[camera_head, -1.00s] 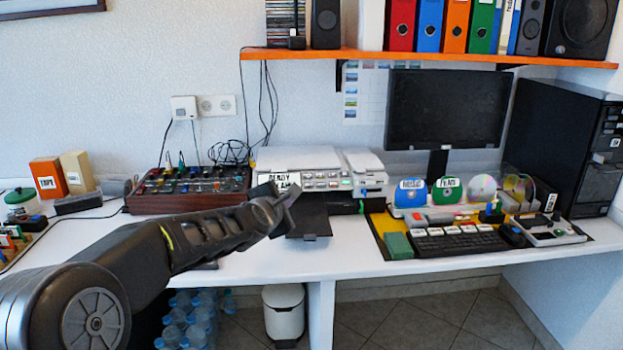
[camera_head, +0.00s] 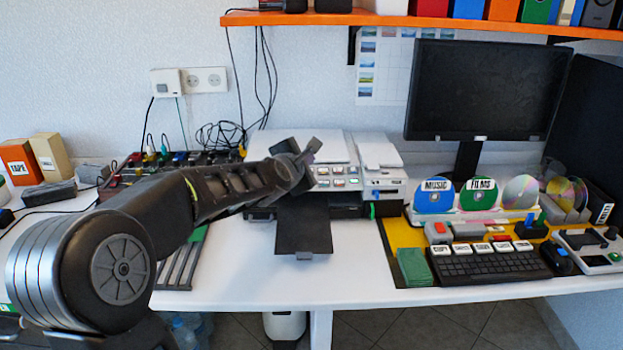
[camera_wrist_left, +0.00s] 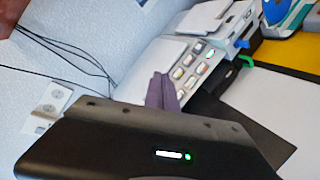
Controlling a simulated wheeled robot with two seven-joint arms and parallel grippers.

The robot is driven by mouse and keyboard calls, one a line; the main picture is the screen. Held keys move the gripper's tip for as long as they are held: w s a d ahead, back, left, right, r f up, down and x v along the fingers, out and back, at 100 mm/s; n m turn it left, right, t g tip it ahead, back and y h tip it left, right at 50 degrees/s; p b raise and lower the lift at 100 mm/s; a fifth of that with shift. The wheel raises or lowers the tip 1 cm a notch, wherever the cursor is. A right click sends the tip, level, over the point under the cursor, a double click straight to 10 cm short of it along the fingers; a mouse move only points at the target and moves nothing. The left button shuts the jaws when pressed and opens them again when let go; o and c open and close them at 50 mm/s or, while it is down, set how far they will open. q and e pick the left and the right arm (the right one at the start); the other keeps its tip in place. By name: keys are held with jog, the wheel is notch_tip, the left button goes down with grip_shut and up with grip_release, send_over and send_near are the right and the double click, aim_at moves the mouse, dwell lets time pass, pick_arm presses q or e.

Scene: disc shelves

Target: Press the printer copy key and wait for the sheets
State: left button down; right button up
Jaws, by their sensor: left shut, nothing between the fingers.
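The white printer (camera_head: 380,158) stands on the desk against the wall, with a panel of several keys (camera_head: 345,177) on its front. A dark output tray (camera_head: 304,225) sticks out below and bears no sheets that I can see. My left gripper (camera_head: 312,150) is shut and empty, in front of the left part of the panel, hiding some of it. In the left wrist view the closed fingertips (camera_wrist_left: 161,88) appear beside the key panel (camera_wrist_left: 196,65), where one key glows green. I cannot tell whether they touch a key. My right gripper is not in view.
A keyboard (camera_head: 490,264), a green block (camera_head: 414,267) and a rack with discs (camera_head: 478,194) are on the right, below a monitor (camera_head: 487,90). A mixer with cables (camera_head: 190,160) is behind my left arm. The white desk (camera_head: 350,270) is clear before the printer.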

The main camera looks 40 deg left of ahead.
pick_arm(q)
jog(key=shift+w+a+f+b, duration=0.5)
jog(key=shift+f+b, duration=0.4)
jog(key=shift+f, duration=0.4)
jog(key=shift+w+a+f+b, duration=0.35)
jog(key=shift+w+f+b, duration=0.25)
jog(key=shift+f+b, duration=0.55)
jog(key=shift+w+a+f+b, duration=0.4)
jog(key=shift+w+f+b, duration=0.25)
jog(key=shift+f, duration=0.8)
jog(key=shift+s, duration=0.1)
jog(key=shift+a+f+b, duration=0.15)
jog(key=shift+f+b, duration=0.2)
jog(key=shift+b, duration=0.1)
jog(key=shift+w+a+f+b, duration=0.15)
jog(key=shift+w+f+b, duration=0.2)
jog(key=shift+b, duration=0.05)
jog(key=shift+r, duration=0.1)
jog(key=shift+s+d+r+p, duration=0.25)
jog(key=shift+s+r+p, duration=0.1)
jog(key=shift+r, duration=0.25)
